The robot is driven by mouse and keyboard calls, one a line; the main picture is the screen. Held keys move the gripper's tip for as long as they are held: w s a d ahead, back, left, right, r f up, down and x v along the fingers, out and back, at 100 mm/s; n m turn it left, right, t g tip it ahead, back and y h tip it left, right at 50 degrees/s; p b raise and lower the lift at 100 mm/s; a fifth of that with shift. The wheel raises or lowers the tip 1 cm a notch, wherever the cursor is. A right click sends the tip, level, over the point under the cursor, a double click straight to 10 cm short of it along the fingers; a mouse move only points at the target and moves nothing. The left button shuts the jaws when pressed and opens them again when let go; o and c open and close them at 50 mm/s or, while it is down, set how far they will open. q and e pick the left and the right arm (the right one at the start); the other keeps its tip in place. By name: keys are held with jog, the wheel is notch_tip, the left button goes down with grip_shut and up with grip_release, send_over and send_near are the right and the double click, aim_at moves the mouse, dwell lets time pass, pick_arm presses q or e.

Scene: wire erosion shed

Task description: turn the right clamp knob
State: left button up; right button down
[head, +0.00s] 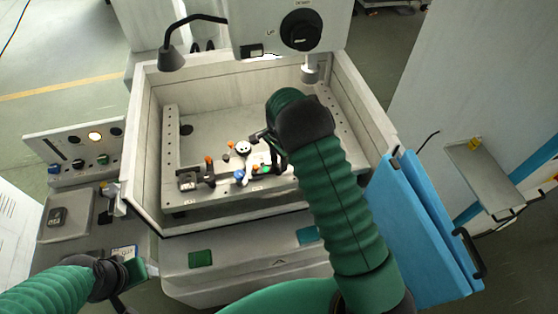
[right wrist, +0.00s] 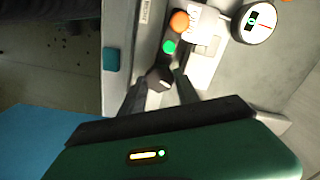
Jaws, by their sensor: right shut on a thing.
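My right gripper (head: 267,150) reaches down into the machine's tank, over the right end of the front rail. In the right wrist view its two dark fingers (right wrist: 158,88) are shut on a small dark knob (right wrist: 158,76), which I take as the right clamp knob. In the head view my gripper mostly hides this knob. The left clamp (head: 189,181) is dark, with an orange piece (head: 209,160) beside it, and stands at the left of the rail. My left gripper (head: 136,270) is low at the left, outside the tank; its fingers do not show clearly.
A white round dial (head: 243,148) and a blue ball (head: 240,175) are close to my right gripper. Green (right wrist: 169,47) and orange (right wrist: 179,21) balls sit near the knob. The tank wall (head: 150,140) surrounds the work area. A lamp (head: 172,58) and machine head overhang the back.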

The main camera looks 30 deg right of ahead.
aim_at(278, 162)
jog(key=shift+w+r, duration=0.1)
dwell(0.3)
jog(key=c, duration=1.3)
grip_release()
jog(key=o, duration=0.4)
jog(key=shift+a, duration=0.1)
notch_tip(278, 162, up, 17)
jog(key=b, duration=0.4)
jog(key=shift+f, duration=0.2)
